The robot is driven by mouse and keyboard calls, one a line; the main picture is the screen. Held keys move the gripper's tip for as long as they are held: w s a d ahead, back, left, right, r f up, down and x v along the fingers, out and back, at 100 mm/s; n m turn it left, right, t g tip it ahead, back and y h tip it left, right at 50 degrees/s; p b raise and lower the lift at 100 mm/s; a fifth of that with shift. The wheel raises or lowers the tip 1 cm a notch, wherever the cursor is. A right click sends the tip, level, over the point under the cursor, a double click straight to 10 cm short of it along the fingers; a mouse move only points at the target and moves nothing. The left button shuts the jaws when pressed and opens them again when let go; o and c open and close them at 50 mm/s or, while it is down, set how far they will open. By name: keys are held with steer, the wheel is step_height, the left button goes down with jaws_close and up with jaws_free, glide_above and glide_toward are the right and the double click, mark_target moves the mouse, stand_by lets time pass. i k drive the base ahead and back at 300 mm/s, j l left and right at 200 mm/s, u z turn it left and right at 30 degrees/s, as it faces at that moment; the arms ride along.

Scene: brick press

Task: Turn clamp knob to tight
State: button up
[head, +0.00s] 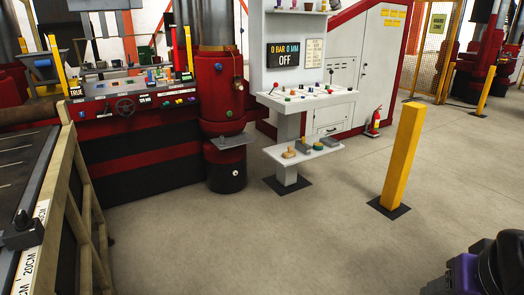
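I cannot tell for sure which part is the clamp knob. A black knob-like block (22,232) sits on the edge of the roller bench at the lower left, beside a "20CM" label. The red press machine (150,140) at left has a dark handwheel (125,107) and small coloured knobs (180,100) on its front panel. The white console (305,101) in the middle carries several small coloured knobs and levers, too small to read. My gripper's fingers do not show.
A yellow post (403,155) on a black base stands right of the console. A white shelf (303,153) with small items juts out low. A red extinguisher (375,120) stands by the grey cabinet. A sign (288,55) reads "0 BAR 0 MM OFF". The floor (250,245) in front is clear.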

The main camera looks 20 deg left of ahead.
mark_target(23, 223)
steer(key=i+u, duration=0.2)
steer(key=u, duration=0.2)
steer(key=i+u, duration=0.2)
steer(key=u, duration=0.15)
steer(key=i+u, duration=0.2)
steer(key=u, duration=0.2)
steer(key=i+u, duration=0.2)
steer(key=u, duration=0.15)
steer(key=i+u, duration=0.2)
steer(key=u, duration=0.2)
steer(key=i+l+u, duration=0.15)
steer(key=u, duration=0.2)
steer(key=i+l+u, duration=0.1)
steer(key=i+u, duration=0.15)
steer(key=u, duration=0.25)
steer(key=i+l+u, duration=0.2)
steer(key=u, duration=0.3)
steer(key=i+l+u, duration=0.2)
steer(key=u, duration=0.25)
steer(key=i+l+u, duration=0.1)
steer(key=l+u, duration=0.4)
